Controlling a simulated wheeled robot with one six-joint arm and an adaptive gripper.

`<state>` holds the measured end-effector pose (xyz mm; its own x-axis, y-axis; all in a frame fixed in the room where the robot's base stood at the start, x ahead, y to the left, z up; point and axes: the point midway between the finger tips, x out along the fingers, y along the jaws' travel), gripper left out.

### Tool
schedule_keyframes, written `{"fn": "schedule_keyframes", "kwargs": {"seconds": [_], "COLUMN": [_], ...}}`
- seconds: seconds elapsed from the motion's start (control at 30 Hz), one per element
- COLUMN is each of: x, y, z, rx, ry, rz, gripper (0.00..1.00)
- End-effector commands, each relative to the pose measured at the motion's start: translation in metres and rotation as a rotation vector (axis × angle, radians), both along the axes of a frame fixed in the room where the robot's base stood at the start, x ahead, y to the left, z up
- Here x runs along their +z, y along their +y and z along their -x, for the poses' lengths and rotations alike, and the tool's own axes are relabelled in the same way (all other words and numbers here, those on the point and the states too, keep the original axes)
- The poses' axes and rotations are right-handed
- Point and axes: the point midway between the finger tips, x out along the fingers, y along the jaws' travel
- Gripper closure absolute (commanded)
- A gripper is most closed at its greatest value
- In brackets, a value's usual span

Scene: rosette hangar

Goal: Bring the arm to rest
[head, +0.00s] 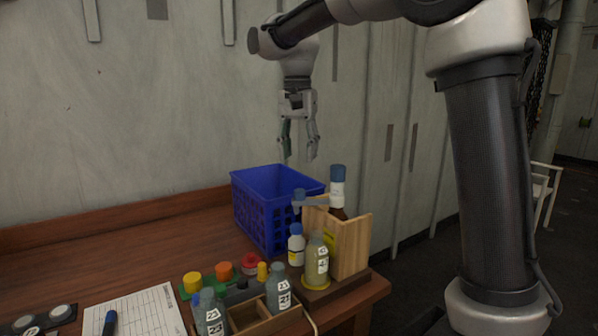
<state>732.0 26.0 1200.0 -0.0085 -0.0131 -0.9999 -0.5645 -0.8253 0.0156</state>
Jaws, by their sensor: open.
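My gripper (300,156) hangs from my arm, pointing down, above the blue crate (262,215) on the wooden table. Its two fingers are apart and nothing shows between them. It is clear of the crate and of the bottles to the right. My arm reaches in from the right side of the head view, with the upper links running across the top.
A wooden holder (352,244) with bottles stands at the table's right corner. Several bottles, coloured caps and a wooden tray (258,322) fill the front. A paper sheet (140,312) with a blue marker (110,323) lies left. The wall (130,120) rises close behind the table.

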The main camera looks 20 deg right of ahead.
Motion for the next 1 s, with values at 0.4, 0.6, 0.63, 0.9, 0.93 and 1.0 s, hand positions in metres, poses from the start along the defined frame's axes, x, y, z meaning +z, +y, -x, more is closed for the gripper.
{"fn": "schedule_keyframes", "kwargs": {"seconds": [0.4, 0.6, 0.63, 0.9, 0.93, 1.0], "x": [0.021, 0.023, 0.024, 0.015, 0.010, -0.005], "y": [0.000, -0.009, -0.015, -0.107, -0.116, -0.135], "z": [0.000, 0.008, 0.013, 0.122, 0.137, 0.171], "rx": [0.000, 0.015, 0.027, 0.253, 0.285, 0.354], "ry": [0.000, -0.012, -0.020, -0.170, -0.191, -0.236], "rz": [0.000, -0.005, -0.008, -0.022, -0.017, -0.003], "gripper": [0.52, 0.52, 0.52, 0.52, 0.52, 0.52]}}
